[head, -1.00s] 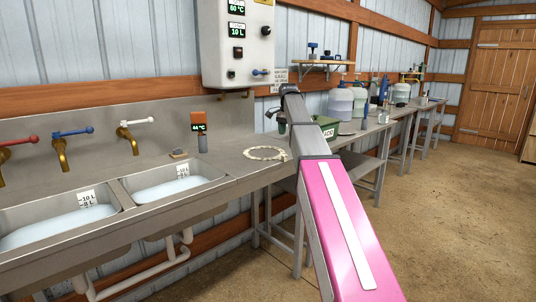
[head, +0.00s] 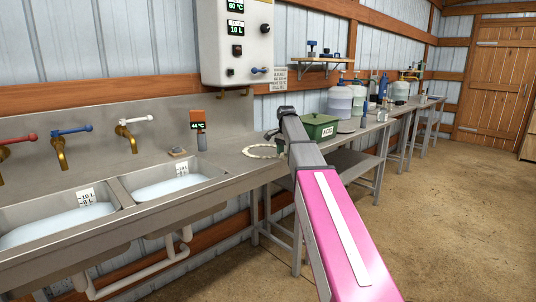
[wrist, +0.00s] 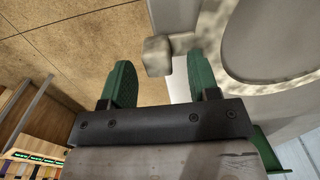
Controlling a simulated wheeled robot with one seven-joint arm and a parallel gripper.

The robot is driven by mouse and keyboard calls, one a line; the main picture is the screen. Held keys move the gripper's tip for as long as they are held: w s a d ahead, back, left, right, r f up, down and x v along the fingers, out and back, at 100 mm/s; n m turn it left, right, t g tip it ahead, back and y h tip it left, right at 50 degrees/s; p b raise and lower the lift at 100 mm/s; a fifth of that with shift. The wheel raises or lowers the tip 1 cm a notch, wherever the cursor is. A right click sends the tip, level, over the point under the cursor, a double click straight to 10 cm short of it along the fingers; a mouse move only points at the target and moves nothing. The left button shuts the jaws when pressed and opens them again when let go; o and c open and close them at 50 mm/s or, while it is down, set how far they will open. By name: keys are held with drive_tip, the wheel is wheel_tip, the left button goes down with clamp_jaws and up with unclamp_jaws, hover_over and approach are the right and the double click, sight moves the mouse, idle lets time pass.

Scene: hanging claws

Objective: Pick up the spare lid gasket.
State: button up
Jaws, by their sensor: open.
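The lid gasket (head: 262,152) is a cream, mottled ring lying flat on the metal counter, its right side close to my arm in the head view. In the wrist view its ring (wrist: 212,45) curves along the upper right, with a small blocky tab (wrist: 157,56) sticking out to the left. My gripper (wrist: 160,58) has two green fingers, open and apart. The tab appears between the fingertips in the picture; I cannot tell whether either finger touches it. In the head view my gripper (head: 271,137) is small, beside the ring's upper right edge.
A green box (head: 319,127) with a label stands right of my arm on the counter. Sinks (head: 168,186) with water lie to the left, and an orange-topped display (head: 198,125) stands behind them. Large bottles (head: 340,103) stand farther right. The counter's front edge is near the ring.

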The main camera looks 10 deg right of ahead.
clamp_jaws()
drive_tip(key=shift+r, duration=0.15)
